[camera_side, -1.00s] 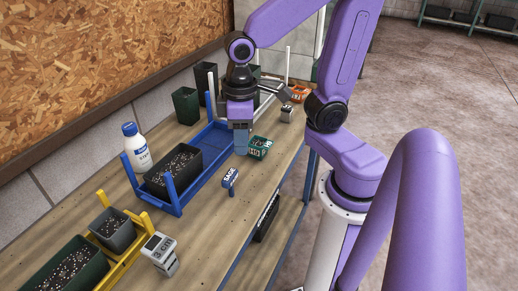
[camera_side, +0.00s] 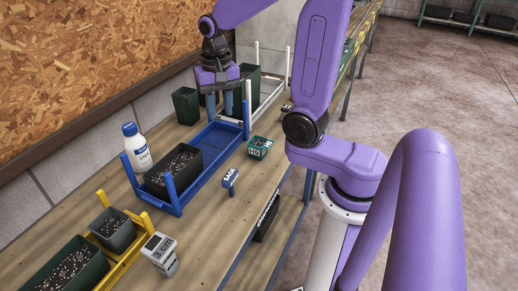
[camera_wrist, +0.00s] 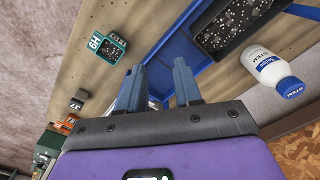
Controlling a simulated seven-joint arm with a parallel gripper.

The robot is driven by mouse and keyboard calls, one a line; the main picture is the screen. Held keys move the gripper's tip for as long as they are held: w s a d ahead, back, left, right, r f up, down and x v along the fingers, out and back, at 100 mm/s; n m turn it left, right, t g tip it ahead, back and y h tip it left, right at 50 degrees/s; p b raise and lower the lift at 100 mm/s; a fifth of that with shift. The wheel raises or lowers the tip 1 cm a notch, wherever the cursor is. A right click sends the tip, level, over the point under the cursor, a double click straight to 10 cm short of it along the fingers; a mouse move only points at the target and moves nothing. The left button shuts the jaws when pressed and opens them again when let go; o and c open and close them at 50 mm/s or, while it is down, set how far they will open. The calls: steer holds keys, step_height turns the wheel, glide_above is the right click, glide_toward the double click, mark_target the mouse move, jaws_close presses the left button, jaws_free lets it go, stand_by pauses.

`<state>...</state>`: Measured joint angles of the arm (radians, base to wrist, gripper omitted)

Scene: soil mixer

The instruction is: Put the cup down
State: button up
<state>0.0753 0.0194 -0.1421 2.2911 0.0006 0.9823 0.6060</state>
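A small green cup (camera_side: 260,147) with dark soil and a white label stands upright on the bench, right of the blue rack (camera_side: 212,141). It also shows in the wrist view (camera_wrist: 108,47), upper left. My gripper (camera_side: 219,110) is above the far end of the blue rack, behind and left of the cup and clear of it. In the wrist view its two fingers (camera_wrist: 157,68) are apart with nothing visible between them. A dark pot of soil (camera_side: 172,168) sits in the near part of the blue rack.
A white bottle (camera_side: 136,146) stands left of the blue rack. A blue SAGE tag (camera_side: 229,179) is near the cup. Dark green pots (camera_side: 186,105) and a white rack (camera_side: 270,97) are behind. A yellow rack (camera_side: 122,268) is in front. Bench right of the blue rack is partly clear.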

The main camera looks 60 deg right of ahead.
steer(key=d+m, duration=0.4)
steer(key=m, duration=0.6)
glide_above(251, 142)
steer(key=f, duration=1.1)
steer(key=shift+s+a+f, duration=0.15)
steer(key=shift+a+f, duration=0.1)
steer(key=shift+f, duration=0.05)
steer(key=shift+w+d+f, duration=0.1)
steer(key=shift+d+f, duration=0.05)
steer(key=shift+f, duration=0.7)
steer(key=shift+w+d+f, duration=0.1)
steer(key=shift+d+f, duration=0.05)
steer(key=shift+f, duration=0.75)
steer(key=shift+d+f, duration=0.15)
steer(key=shift+f, duration=0.7)
jaws_close()
